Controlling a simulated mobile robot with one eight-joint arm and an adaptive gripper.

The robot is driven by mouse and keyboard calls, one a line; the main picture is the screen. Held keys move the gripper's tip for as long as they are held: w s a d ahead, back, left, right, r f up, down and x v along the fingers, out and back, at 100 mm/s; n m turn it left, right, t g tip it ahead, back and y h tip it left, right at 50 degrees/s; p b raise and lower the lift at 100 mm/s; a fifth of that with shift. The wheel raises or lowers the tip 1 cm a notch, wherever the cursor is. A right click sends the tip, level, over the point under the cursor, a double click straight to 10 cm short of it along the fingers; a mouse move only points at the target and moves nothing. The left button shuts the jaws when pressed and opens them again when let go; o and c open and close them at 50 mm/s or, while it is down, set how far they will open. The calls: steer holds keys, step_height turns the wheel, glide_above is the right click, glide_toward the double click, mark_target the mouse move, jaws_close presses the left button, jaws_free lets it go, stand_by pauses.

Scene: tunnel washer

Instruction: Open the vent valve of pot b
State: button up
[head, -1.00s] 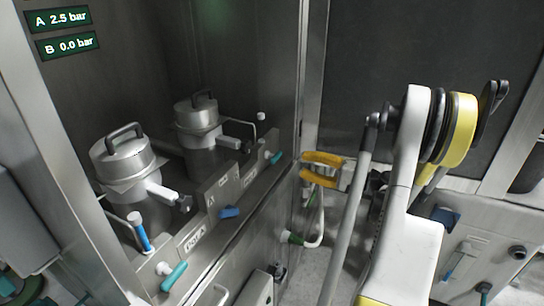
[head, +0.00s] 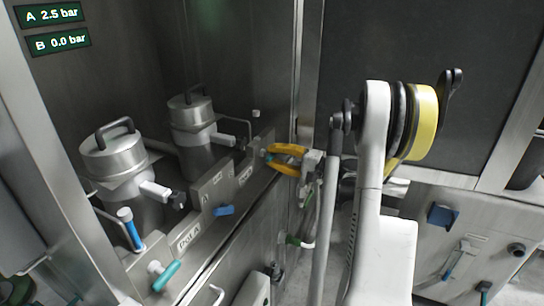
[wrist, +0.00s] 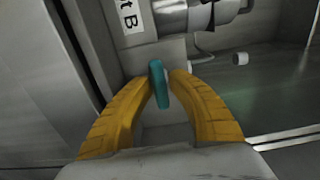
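Pot b (head: 192,118) is the rear metal pot with a black top handle in the head view. A teal valve handle (wrist: 158,86) sits beside the Pot B label (wrist: 129,16) in the wrist view. My gripper (head: 274,157) has yellow fingers and is at this handle, right of pot b. In the wrist view my gripper (wrist: 164,76) is open, with the teal handle between its fingertips. The handle lies close to both fingers; I cannot tell whether they touch it. In the head view the fingers mostly hide the handle.
Pot A (head: 113,155) stands nearer, with its own teal handle (head: 166,276) and blue-handled valve (head: 131,230). A blue lever (head: 224,210) is on the panel between. The displays read A 2.5 bar (head: 52,15) and B 0.0 bar (head: 60,42). A metal post (head: 308,80) rises right of pot b.

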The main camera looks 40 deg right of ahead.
jaws_close()
steer(key=shift+n, duration=0.4)
steer(key=n, duration=0.3)
steer(key=shift+n+b, duration=0.3)
steer(key=n, duration=0.4)
steer(key=shift+n, duration=0.3)
steer(key=n, duration=0.4)
steer(key=shift+b, duration=0.4)
steer(key=shift+n, duration=2.5)
